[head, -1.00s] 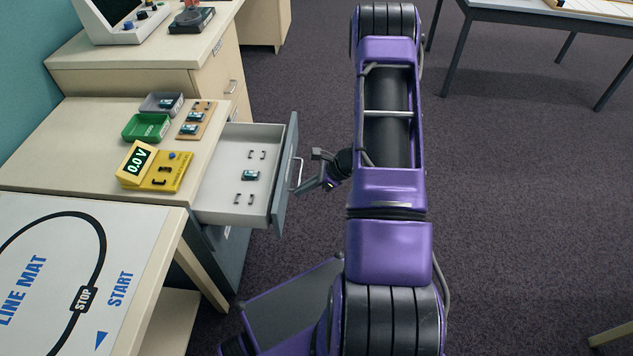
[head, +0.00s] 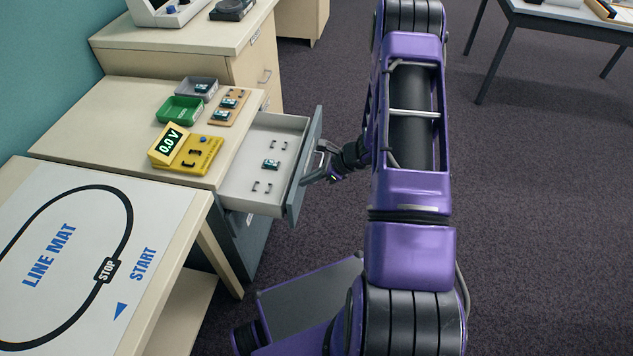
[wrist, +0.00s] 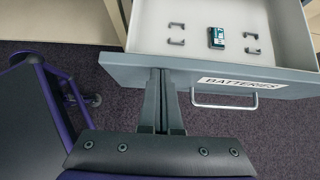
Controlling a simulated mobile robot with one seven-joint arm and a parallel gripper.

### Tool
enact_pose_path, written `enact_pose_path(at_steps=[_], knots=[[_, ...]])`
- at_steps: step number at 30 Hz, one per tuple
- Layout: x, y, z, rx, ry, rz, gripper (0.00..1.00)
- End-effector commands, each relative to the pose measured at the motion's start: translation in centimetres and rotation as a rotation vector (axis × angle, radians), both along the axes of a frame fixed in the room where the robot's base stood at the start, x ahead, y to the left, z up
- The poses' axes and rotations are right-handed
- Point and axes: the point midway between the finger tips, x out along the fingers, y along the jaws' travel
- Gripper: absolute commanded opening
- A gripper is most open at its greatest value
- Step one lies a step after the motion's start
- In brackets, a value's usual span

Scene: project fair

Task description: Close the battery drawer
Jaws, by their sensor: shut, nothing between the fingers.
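The battery drawer (head: 250,196) stands open in the head view, pulled out to the right from the cabinet. In the wrist view its grey front (wrist: 200,70) carries a "BATTERIES" label and a metal bar handle (wrist: 226,103). Inside lies one small teal and dark battery (head: 271,163), between several small dark clips. My gripper (head: 308,178) is shut and empty. Its fingers (wrist: 160,75) reach up to the drawer front, left of the handle in the wrist view, and look to be at or against it; exact contact I cannot tell.
On the cabinet top are a yellow meter (head: 186,151) reading 0.0 V, a green tray (head: 180,110), a grey tray (head: 196,88) and a wooden board (head: 229,107) with batteries. A line mat table (head: 170,230) stands in front. Floor is clear right of my arm.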

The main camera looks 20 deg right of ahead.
Motion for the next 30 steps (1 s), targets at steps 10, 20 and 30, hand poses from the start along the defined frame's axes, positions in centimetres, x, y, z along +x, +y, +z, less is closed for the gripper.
enact_pose_path(at_steps=[10,20,30], knots=[[4.7,7.0,-0.3,0.0,-0.003,0.005,0.0],[8.2,12.2,-0.1,0.0,-0.002,0.003,0.0],[9.5,14.1,0.0,0.0,-0.001,0.001,0.0]])
